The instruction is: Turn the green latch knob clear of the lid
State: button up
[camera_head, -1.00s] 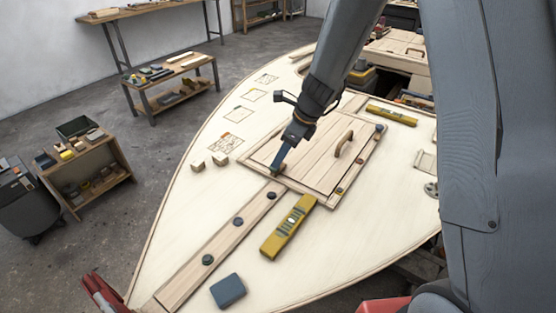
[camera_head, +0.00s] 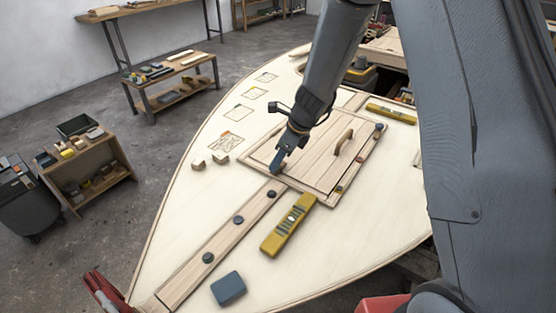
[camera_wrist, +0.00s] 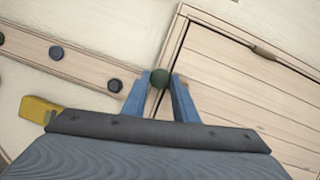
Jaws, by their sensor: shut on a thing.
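The green latch knob (camera_wrist: 160,77) sits between my fingertips in the wrist view, at the corner of the wooden lid (camera_wrist: 245,85). My gripper (camera_wrist: 160,86) is shut on it, with one blue finger on each side. In the head view my gripper (camera_head: 275,172) is at the near left corner of the lid (camera_head: 315,165), and its fingers hide the knob. The lid lies flat in its frame and has a curved wooden handle (camera_head: 343,142). The latch piece under the knob cannot be made out.
A wooden strip with dark round knobs (camera_head: 239,220) runs from the lid towards the hull's tip. A yellow level (camera_head: 288,226) lies beside the strip. A blue-grey block (camera_head: 228,289) and small wooden blocks (camera_head: 220,158) also lie on the deck. Another yellow level (camera_head: 391,114) is beyond the lid.

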jog(key=shift+n, duration=0.3)
jog(key=n, duration=0.1)
jog(key=n+g, duration=0.1)
jog(key=n, duration=0.1)
jog(key=shift+w+n+g, duration=0.25)
jog(key=shift+n+g, duration=0.05)
jog(key=n, duration=0.1)
jog(key=n+g, duration=0.1)
jog(key=n, duration=0.1)
jog(key=n+g+b, duration=0.1)
jog(key=n, duration=0.1)
jog(key=shift+w, duration=0.3)
jog(key=n+g+b, duration=0.1)
jog(key=n, duration=0.2)
jog(key=n+h+b, duration=0.1)
jog(key=n, duration=0.1)
jog(key=shift+w+a+n+g, duration=0.2)
jog(key=shift+n+g, duration=0.2)
jog(key=n+h, duration=0.1)
jog(key=n, duration=0.1)
jog(key=n+g+h+b, duration=0.1)
jog(key=n, duration=0.1)
jog(key=shift+w+a+n+b, duration=0.1)
jog(key=shift+a+n+b, duration=0.1)
jog(key=shift+n+b, duration=0.15)
jog(key=shift+n, duration=0.25)
jog(key=shift+r, duration=0.1)
jog(key=o, duration=1.1)
